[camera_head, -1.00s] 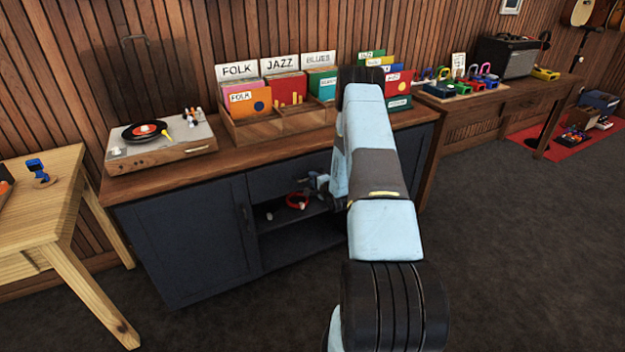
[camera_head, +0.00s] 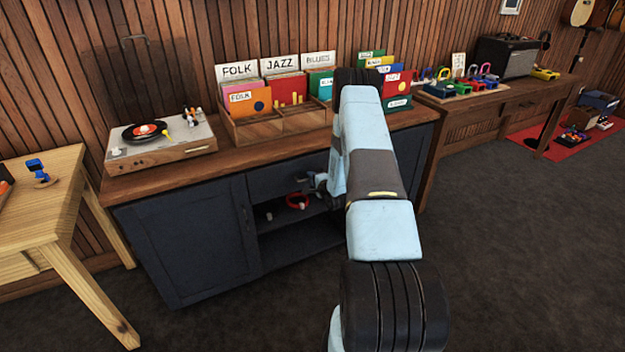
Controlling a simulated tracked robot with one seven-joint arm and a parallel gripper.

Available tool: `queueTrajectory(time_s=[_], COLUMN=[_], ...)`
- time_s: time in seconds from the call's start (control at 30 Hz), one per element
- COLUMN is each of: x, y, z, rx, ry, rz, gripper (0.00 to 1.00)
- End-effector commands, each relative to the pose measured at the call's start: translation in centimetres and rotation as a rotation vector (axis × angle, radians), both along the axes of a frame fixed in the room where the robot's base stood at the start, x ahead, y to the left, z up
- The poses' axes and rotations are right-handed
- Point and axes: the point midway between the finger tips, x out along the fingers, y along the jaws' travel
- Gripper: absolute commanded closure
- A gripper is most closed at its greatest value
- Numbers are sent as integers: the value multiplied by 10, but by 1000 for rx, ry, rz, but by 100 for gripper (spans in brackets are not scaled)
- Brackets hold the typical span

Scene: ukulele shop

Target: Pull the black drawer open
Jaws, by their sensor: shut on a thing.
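The black drawer (camera_head: 272,181) is in the dark cabinet, just under its wooden top, above an open shelf. Its front looks about level with the cabinet face. My gripper (camera_head: 309,178) is at the right part of the drawer front, shut on what appears to be the drawer's handle. The handle itself is hidden by the gripper, and my arm covers the right side of the cabinet.
The open shelf (camera_head: 290,219) below holds a red ring (camera_head: 297,201) and small pale items. A closed cabinet door (camera_head: 195,240) is to the left. A record player (camera_head: 160,143) and record crate (camera_head: 265,128) stand on top. The carpet in front is clear.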

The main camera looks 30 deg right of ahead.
Motion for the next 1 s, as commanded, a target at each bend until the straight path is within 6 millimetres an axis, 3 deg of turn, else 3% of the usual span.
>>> queueTrajectory(time_s=[0.37,0.53,0.67,1.0], x=[-4,-20,-43,-135], y=[0,-1,-1,-1], z=[-2,-3,-3,-3], rx=[1,3,4,6], ry=[6,8,9,10], rz=[-1,-3,-4,-5], gripper=[100,100,100,100])
